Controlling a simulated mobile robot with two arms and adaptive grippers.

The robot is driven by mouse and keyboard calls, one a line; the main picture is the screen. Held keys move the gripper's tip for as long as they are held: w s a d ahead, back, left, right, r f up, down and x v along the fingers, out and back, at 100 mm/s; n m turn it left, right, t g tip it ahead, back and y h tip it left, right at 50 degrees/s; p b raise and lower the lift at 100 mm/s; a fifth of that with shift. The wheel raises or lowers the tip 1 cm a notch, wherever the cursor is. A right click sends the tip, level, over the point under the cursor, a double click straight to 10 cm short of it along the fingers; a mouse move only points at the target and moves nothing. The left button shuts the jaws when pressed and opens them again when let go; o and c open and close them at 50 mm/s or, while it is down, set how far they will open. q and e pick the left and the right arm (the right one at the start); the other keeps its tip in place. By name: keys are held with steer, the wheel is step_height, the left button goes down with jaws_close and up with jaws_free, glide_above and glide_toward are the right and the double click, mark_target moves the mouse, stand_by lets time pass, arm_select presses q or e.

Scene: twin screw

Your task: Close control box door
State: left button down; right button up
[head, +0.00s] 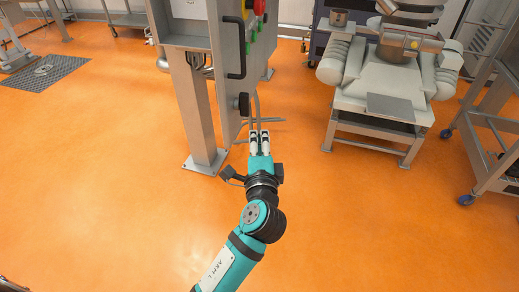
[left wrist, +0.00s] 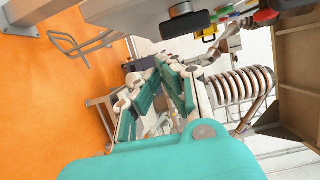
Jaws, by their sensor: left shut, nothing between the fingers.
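The grey control box door (head: 226,75) stands open at top centre in the head view, seen nearly edge-on. It carries a long black handle (head: 240,48), a black knob (head: 243,104) and coloured buttons on its right-facing side. The pale control box interior (head: 185,12) shows to its left. My left gripper (head: 258,133) is shut and empty, just right of the door's lower end and below the knob in the picture. Contact with the door cannot be told. In the left wrist view its fingers (left wrist: 160,85) lie below a black knob (left wrist: 184,22). My right gripper is not in view.
A grey post (head: 195,110) on a floor plate stands under the box. A pale machine on a stand (head: 380,85) is to the right, and a wheeled metal rack (head: 490,130) is at the far right. Orange floor (head: 340,220) is clear in front.

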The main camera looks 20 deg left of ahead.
arm_select(q)
steer(key=a+p, duration=0.1)
steer(key=a, duration=0.1)
steer(key=w+a+p, duration=0.1)
steer(key=a, duration=0.1)
steer(key=shift+a+f, duration=0.1)
steer(key=shift+a, duration=0.1)
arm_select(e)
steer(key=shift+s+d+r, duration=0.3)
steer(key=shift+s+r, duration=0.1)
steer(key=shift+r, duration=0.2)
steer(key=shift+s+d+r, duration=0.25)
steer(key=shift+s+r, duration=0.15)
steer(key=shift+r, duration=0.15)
arm_select(q)
steer(key=shift+w, duration=0.1)
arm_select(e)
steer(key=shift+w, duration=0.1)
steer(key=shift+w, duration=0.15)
